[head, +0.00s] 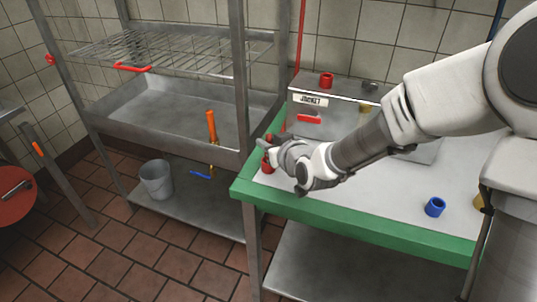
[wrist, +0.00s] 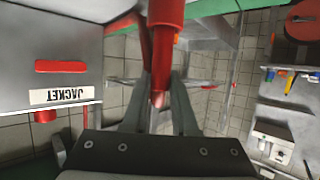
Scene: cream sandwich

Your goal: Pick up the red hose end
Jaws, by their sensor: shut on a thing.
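The red hose end (head: 267,164) stands at the far left corner of the green-edged table (head: 345,214) in the head view, partly hidden by my gripper (head: 274,154). In the wrist view the red hose end (wrist: 162,50) is a red tube coming down from the top, with a paler, narrower tip. My gripper (wrist: 158,97) is shut on it, one dark finger on each side. I cannot tell whether the hose end touches the table.
A metal box labelled JACKET (head: 311,100) stands behind, with a red handle (head: 309,119) in front and a red fitting (head: 327,79) on top. A blue ring (head: 435,207) lies near the table's front edge. A steel rack (head: 248,185) stands left, with a bucket (head: 156,180) on its lower shelf.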

